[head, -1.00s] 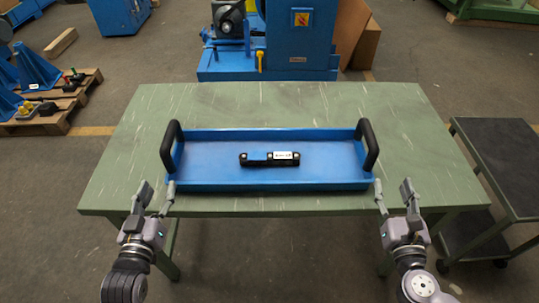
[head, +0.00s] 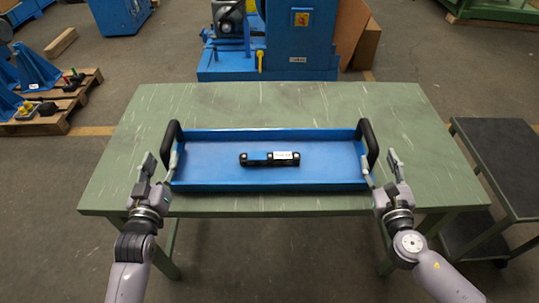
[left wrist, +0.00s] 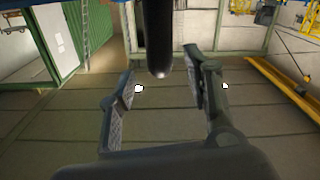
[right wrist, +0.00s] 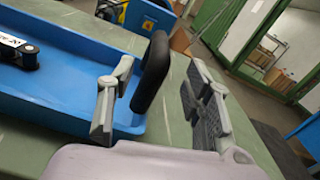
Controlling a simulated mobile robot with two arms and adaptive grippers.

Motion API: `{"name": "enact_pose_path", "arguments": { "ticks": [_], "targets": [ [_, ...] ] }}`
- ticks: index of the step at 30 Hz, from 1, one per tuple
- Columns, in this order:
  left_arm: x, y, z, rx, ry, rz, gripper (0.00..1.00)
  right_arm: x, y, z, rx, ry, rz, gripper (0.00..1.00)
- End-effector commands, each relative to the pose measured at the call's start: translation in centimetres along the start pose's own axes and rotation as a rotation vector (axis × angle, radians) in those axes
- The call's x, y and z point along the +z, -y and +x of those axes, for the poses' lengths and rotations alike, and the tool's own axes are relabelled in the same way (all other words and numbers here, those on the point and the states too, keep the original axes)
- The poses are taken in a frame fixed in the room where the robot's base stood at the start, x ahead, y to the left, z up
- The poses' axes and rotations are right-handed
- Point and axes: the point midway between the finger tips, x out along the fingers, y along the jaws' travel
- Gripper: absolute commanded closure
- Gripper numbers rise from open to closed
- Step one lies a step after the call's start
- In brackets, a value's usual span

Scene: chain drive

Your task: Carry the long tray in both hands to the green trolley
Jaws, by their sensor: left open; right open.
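The long blue tray (head: 215,180) lies on the green table, with a black upright handle at each end. A black part with a white label (head: 270,158) lies in its middle. My left gripper (head: 160,162) is open at the left handle (head: 170,143); in the left wrist view that handle (left wrist: 158,40) shows ahead, between the open fingers. My right gripper (head: 378,162) is open just in front of the right handle (head: 368,145). In the right wrist view the right handle (right wrist: 153,72) stands between the spread fingers, with no finger visibly closed on it.
The green table (head: 270,105) has free room around the tray. A dark trolley (head: 500,155) stands right of the table. A blue machine (head: 290,45) stands behind, and a pallet with blue brackets (head: 60,110) is at left.

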Motion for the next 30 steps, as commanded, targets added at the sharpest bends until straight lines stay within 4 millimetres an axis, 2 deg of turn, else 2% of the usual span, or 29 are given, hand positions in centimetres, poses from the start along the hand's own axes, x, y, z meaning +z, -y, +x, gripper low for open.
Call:
{"name": "enact_pose_path", "arguments": {
  "ticks": [1, 9, 15, 21, 28, 30],
  "targets": [
    [-0.2, -0.1, 1.2, 0.001, -0.004, 0.000, 0.54, 0.2, 0.1, 1.2, -0.002, 0.004, 0.001, 0.54],
    [-0.1, -0.1, 6.3, 0.001, -0.002, 0.001, 0.54, 0.1, 0.0, 6.3, -0.001, 0.002, 0.001, 0.54],
    [-0.1, 0.0, 8.7, 0.001, -0.001, 0.001, 0.54, 0.1, 0.0, 8.7, -0.001, 0.001, 0.002, 0.54],
    [-0.1, 0.0, 9.6, 0.001, -0.001, 0.001, 0.54, 0.0, -0.1, 9.6, 0.000, 0.000, 0.001, 0.54],
    [0.0, 0.0, 9.6, 0.001, 0.000, 0.001, 0.54, 0.0, 0.0, 9.6, 0.001, 0.000, 0.001, 0.54],
    [0.0, 0.0, 9.6, 0.001, 0.000, 0.001, 0.57, 0.0, 0.0, 9.6, 0.000, 0.000, 0.001, 0.57]
  ]
}}
